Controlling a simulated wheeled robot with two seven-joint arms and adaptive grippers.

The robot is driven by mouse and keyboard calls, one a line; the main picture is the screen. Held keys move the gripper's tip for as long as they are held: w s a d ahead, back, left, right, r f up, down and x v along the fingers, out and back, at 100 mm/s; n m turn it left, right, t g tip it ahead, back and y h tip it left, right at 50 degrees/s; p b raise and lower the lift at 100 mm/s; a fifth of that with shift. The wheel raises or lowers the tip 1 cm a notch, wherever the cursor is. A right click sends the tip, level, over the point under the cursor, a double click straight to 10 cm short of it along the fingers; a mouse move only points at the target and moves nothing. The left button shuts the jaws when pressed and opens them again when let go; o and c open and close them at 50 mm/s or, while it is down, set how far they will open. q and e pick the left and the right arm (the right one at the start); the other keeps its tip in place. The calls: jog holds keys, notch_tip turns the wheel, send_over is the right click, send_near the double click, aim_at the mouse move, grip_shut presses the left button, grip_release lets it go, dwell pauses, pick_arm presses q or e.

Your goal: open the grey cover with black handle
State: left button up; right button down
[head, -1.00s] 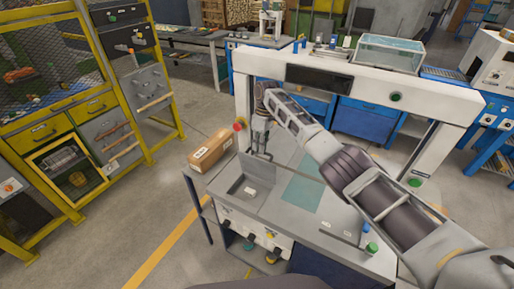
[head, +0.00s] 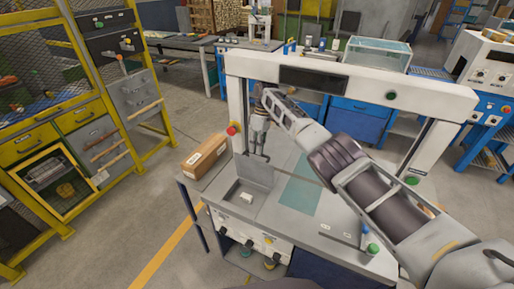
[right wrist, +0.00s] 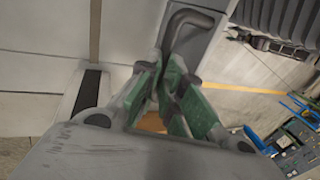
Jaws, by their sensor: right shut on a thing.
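The grey cover (head: 255,171) stands upright at the back edge of a shallow recess (head: 243,195) in the workbench top, so the recess is uncovered. My right gripper (head: 257,156) is at the cover's upper edge, with its arm coming in from the right. In the right wrist view the green-padded fingers (right wrist: 168,72) are shut on the bent black handle (right wrist: 190,20). The grey cover (right wrist: 204,50) shows behind the handle there. Part of the handle is hidden between the fingers. My left gripper is not in view.
A cardboard box (head: 205,156) sits at the bench's left, near a red button (head: 233,129). A teal mat (head: 299,197) lies right of the recess. A yellow rack (head: 75,130) stands at far left.

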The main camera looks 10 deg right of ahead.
jog(key=shift+x, duration=1.15)
jog(key=c, duration=1.7)
grip_release()
jog(key=shift+s, duration=0.1)
jog(key=shift+c, duration=0.2)
jog(key=shift+o, duration=1.2)
jog(key=shift+w+f, duration=0.1)
jog(key=shift+w, duration=0.15)
jog(key=shift+w+a, duration=0.1)
jog(key=shift+w, duration=0.1)
jog(key=shift+s, duration=0.1)
jog(key=shift+s+d+r, duration=0.1)
jog(key=shift+d+r, duration=0.1)
jog(key=shift+r, duration=0.15)
jog(key=shift+a, duration=0.1)
